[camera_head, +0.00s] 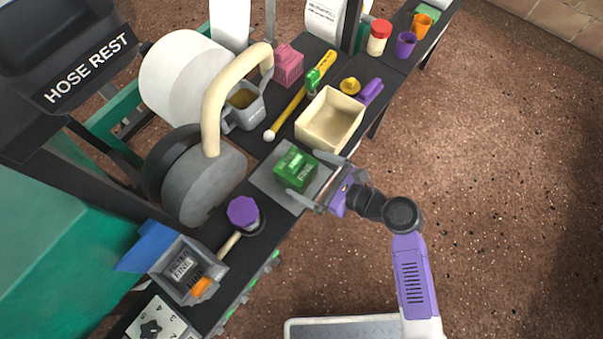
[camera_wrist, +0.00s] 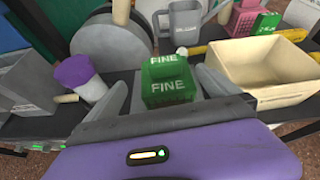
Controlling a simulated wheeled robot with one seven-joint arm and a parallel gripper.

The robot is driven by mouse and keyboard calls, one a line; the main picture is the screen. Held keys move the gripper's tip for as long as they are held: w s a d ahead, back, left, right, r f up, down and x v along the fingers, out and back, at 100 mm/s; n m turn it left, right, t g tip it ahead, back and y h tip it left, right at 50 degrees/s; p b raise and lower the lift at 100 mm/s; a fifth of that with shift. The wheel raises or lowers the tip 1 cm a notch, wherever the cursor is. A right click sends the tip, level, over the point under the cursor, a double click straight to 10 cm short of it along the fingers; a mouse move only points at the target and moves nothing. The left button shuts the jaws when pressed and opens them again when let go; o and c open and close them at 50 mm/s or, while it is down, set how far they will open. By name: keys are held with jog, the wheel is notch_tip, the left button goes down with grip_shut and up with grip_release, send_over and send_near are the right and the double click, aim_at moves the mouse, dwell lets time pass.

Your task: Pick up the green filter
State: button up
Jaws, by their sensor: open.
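The green filter (camera_head: 295,170) is a blocky green piece with pale "FINE" lettering. It sits on a grey square plate (camera_head: 270,186) on the dark bench, and it also shows in the wrist view (camera_wrist: 168,82). My gripper (camera_head: 322,178) comes in from the right in the head view. Its two grey fingers are spread apart. In the wrist view the filter stands beyond and between the fingers, one at its left and one at its right. I cannot tell whether either finger touches it.
A cream open box (camera_head: 328,120) stands just behind the filter. A purple-headed tool (camera_head: 243,212) and a grey container (camera_head: 188,270) lie toward the front left. A grey wheel (camera_head: 205,180) and cream pipe (camera_head: 212,110) stand left. The floor at right is clear.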

jog(key=shift+w+f+m+b, duration=0.3)
jog(key=shift+f+b, duration=0.5)
jog(key=shift+b, duration=0.05)
jog(key=shift+a+f+y+b, duration=0.15)
jog(key=shift+f+y+b, duration=0.15)
jog(key=shift+f+b, duration=0.2)
jog(key=b+x, duration=0.1)
jog(key=x, duration=0.2)
jog(key=b+x, duration=0.2)
jog(key=x, duration=0.2)
jog(key=shift+w+f, duration=0.1)
jog(key=shift+w, duration=0.3)
jog(key=c, duration=1.4)
